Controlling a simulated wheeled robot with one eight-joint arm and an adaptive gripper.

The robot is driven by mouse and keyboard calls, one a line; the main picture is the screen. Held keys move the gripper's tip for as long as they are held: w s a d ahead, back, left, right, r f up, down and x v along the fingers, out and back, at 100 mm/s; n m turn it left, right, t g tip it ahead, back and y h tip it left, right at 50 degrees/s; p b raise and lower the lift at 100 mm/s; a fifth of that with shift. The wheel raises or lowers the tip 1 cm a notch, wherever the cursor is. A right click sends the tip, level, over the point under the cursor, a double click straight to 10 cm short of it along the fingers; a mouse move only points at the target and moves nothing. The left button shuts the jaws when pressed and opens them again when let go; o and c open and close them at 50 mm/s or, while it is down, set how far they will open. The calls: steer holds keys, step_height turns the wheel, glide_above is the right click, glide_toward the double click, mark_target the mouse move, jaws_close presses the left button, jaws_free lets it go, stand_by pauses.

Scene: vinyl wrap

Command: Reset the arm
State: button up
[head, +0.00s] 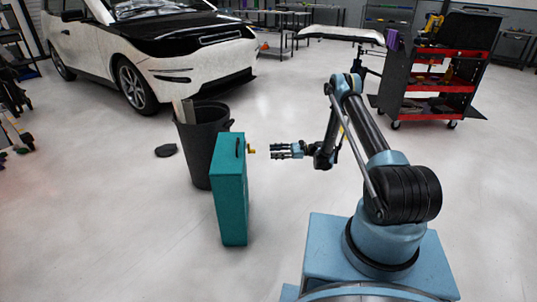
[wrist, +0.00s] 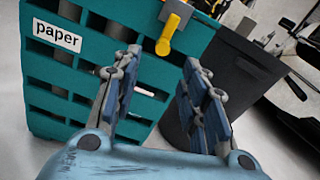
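My gripper (head: 275,151) is at the end of my arm in the head view, pointing left toward a teal bin. In the wrist view my gripper's two blue fingers (wrist: 160,92) stand apart with nothing between them, so it is open and empty. The teal slatted bin (head: 230,195) stands upright on the floor just beyond the fingertips. In the wrist view the teal bin (wrist: 62,72) carries a white "paper" label (wrist: 58,36). A yellow handle-like piece (wrist: 169,33) shows at the bin's top edge, ahead of the fingers and apart from them.
A dark trash can (head: 205,148) with items in it stands behind the teal bin. A small black object (head: 166,150) lies on the floor. A white and black car (head: 150,45) is at the back left, a red and black tool cart (head: 436,80) at the back right. The middle floor is clear.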

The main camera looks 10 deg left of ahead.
steer(key=shift+w+d, duration=0.1)
steer(key=shift+d, duration=0.25)
